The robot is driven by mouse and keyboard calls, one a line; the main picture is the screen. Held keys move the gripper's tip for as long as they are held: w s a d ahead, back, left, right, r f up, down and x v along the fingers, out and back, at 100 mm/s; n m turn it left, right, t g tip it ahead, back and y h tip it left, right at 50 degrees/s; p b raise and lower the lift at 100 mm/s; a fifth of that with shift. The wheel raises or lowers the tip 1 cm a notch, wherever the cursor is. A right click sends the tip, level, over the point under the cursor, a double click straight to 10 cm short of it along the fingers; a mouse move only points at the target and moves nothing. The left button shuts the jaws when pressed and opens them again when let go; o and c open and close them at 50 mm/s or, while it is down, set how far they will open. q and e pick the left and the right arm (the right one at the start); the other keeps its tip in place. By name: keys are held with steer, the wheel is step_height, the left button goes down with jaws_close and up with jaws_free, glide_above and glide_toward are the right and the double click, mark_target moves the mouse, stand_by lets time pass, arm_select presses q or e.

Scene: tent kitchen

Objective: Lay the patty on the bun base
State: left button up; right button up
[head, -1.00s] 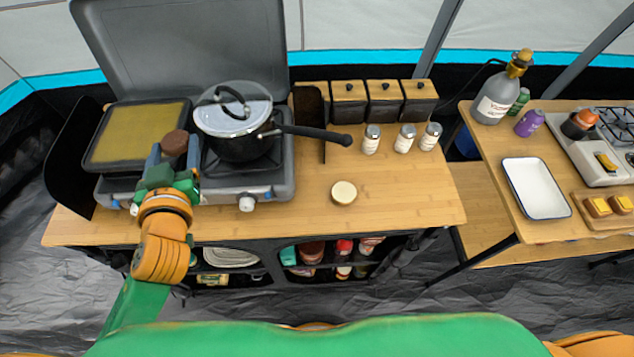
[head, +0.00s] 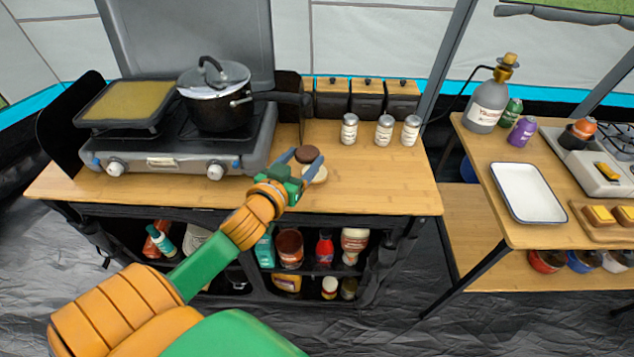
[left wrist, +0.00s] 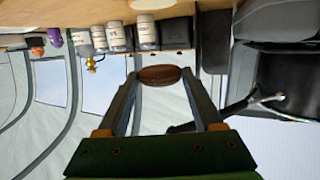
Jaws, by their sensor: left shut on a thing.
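My left gripper (head: 299,162) is shut on the brown round patty (head: 307,154), holding it above the counter beside the stove. The pale bun base (head: 318,175) lies on the wooden counter, just below the patty in the head view and partly hidden by the gripper. In the left wrist view, which is upside down, the patty (left wrist: 159,75) sits between the fingertips. The bun base (left wrist: 152,4) shows at the top edge there, apart from the patty. My right gripper is not in view.
A lidded pot (head: 219,98) and a griddle (head: 125,104) sit on the stove to the left. Several shakers (head: 384,131) and dark canisters (head: 367,98) stand behind the bun base. The counter (head: 400,185) to its right is clear. A white tray (head: 528,193) lies on the other table.

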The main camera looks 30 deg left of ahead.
arm_select(q)
steer(key=w+f, duration=0.1)
steer(key=f, duration=0.1)
steer(key=w+f+b, duration=0.1)
steer(key=w+f, duration=0.1)
steer(key=shift+w+a+f, duration=0.15)
steer(key=shift+f, duration=0.05)
step_height(320, 180, down, 3)
steer(key=shift+w+a+f, duration=0.1)
steer(key=shift+f, duration=0.2)
steer(key=o, duration=1.5)
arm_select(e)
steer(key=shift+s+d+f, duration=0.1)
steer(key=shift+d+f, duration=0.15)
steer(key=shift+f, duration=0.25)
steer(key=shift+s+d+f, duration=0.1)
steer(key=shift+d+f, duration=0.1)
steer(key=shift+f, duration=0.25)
arm_select(q)
steer(key=shift+r, duration=0.25)
steer(key=v, duration=1.2)
steer(key=shift+f, duration=0.15)
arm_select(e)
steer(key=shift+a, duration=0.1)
